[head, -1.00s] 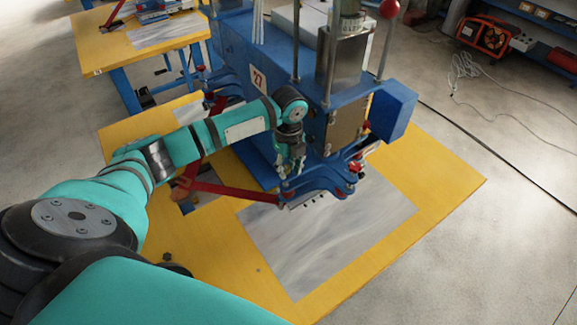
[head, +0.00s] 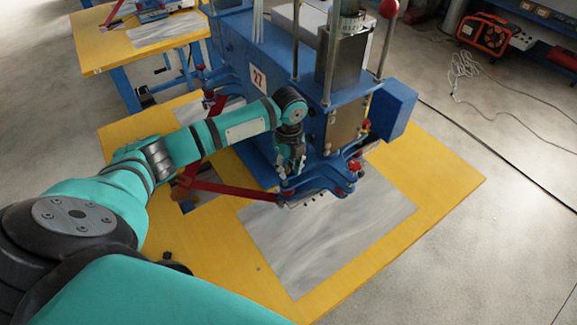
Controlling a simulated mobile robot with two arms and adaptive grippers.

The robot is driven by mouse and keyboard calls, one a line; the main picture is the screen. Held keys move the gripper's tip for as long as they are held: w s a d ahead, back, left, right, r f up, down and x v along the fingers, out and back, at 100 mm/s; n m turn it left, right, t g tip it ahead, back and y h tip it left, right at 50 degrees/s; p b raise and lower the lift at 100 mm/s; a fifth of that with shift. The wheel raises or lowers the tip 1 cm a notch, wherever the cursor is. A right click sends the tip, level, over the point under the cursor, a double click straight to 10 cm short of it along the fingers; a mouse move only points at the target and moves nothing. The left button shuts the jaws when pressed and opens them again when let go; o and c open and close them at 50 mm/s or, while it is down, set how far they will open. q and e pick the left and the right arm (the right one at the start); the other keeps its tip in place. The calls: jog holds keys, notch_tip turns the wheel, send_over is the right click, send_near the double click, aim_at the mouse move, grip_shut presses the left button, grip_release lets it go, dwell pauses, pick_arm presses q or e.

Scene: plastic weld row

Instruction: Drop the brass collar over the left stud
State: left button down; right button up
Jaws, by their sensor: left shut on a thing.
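My left gripper (head: 291,168) points down in front of the blue machine, just above the left end of its blue clamp bracket (head: 325,178). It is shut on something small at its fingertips. I take this to be the brass collar, but it is too small and too hidden by the fingers to make out. The left stud cannot be told apart from the small fittings under the fingertips. Whether the collar is around the stud or above it cannot be told. My right gripper is not in view.
The blue machine (head: 240,55) stands on a yellow table (head: 440,190) with a grey plate (head: 325,235) in front. A red bar (head: 235,190) runs below my left forearm. Steel columns and a blue box (head: 394,110) stand right of the gripper. The front of the table is clear.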

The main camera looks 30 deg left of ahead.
pick_arm(q)
jog(key=shift+f, duration=0.15)
jog(key=c, duration=0.6)
grip_release()
jog(key=shift+o, duration=0.2)
jog(key=shift+r, duration=3.5)
jog(key=shift+s+f, duration=0.1)
